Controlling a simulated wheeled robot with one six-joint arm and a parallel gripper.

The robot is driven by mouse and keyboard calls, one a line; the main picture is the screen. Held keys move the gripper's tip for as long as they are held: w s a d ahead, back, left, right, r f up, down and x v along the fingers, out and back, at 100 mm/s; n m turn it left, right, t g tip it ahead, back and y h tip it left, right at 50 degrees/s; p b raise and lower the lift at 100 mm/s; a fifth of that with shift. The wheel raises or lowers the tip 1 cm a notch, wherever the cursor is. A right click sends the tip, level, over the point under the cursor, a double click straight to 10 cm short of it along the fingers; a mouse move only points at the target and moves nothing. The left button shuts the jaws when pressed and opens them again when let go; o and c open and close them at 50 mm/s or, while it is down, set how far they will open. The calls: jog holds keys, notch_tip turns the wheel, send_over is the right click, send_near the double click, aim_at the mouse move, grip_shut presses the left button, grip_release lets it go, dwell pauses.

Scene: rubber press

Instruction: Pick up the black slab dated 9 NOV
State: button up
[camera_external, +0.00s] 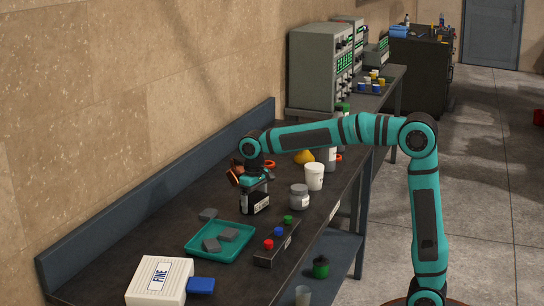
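My gripper (256,187) points down over the table, left of the white cup. Directly below it is a black block-like thing (248,208) with a white label. The print on the label is too small to read. The fingertips overlap this thing in the picture, and I cannot tell whether they are shut on it or whether it touches the table. Two dark grey slabs (228,234) lie in a teal tray (192,249). I see no date on these slabs.
A grey jar (299,199) and a white cup (314,177) stand right of my gripper. A rack with red, blue and green knobs (264,256) lies near the front edge. A white box marked FINE (155,282) stands at the near end. A low blue backboard (160,187) runs along the wall.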

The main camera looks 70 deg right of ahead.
jog(key=c, duration=0.4)
jog(key=shift+c, duration=0.2)
jog(key=shift+r, duration=0.1)
